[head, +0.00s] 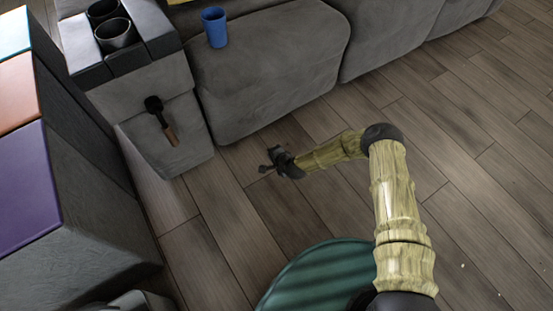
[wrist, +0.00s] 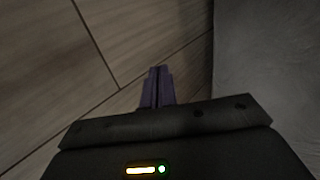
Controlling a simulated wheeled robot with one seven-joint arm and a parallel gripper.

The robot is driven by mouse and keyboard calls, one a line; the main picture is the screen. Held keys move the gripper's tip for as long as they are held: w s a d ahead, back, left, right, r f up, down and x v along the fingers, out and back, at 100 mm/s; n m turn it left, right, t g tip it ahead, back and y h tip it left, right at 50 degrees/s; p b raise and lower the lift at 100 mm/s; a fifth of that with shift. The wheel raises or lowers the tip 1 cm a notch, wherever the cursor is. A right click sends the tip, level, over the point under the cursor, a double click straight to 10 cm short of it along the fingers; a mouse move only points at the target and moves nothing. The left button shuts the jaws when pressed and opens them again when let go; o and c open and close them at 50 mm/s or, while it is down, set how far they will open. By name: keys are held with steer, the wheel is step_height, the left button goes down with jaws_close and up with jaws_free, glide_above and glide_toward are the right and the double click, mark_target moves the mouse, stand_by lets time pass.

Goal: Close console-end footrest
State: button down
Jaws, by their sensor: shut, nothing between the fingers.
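The grey sofa seat beside the console has a padded front panel (head: 275,95), which I take as the console-end footrest. Its lower edge is close to the floor; I cannot tell how far it is out. The console (head: 140,85) has two cup holders on top and a dark lever with a wooden handle (head: 169,133) on its front. My gripper (head: 268,167) is low over the floor in front of the footrest, apart from it in the head view. In the wrist view the fingers (wrist: 158,85) are together and empty, with a grey surface (wrist: 268,60) close on the right.
A blue cup (head: 215,28) stands on the seat above the footrest. More sofa seats (head: 400,35) extend to the right. A dark block with purple, orange and teal tops (head: 28,190) stands at the left. The wooden floor (head: 480,150) at the right is clear.

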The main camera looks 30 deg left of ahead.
steer(key=shift+s+d+p, duration=0.25)
steer(key=shift+s+d, duration=0.15)
steer(key=shift+d, duration=0.35)
steer(key=shift+s+d+p, duration=0.2)
steer(key=shift+s+d, duration=0.15)
steer(key=shift+d, duration=0.35)
steer(key=w+d+r+n+h+p, duration=0.1)
steer(key=w+d+r+n+p, duration=0.15)
steer(key=d+r, duration=0.65)
steer(key=w+d+r+n+g+h+p, duration=0.1)
steer(key=w+d+r+n+h+p, duration=0.15)
steer(key=d+r, duration=0.75)
steer(key=w+d+r+n+h+p, duration=0.1)
steer(key=w+d+r+n+p, duration=0.15)
steer(key=r, duration=1.25)
steer(key=s+d+r+m+h+p, duration=0.1)
steer(key=s+d+r+h+p, duration=0.15)
steer(key=s+d+r, duration=0.7)
steer(key=s+d+r+m+h+p, duration=0.1)
steer(key=s+d+r+p, duration=0.4)
steer(key=d+r, duration=0.8)
step_height(320, 180, up, 40)
steer(key=s+a+p, duration=0.1)
steer(key=a+p, duration=0.1)
steer(key=p, duration=3.5)
steer(key=shift+s+f+g, duration=0.2)
steer(key=shift+s+g, duration=0.2)
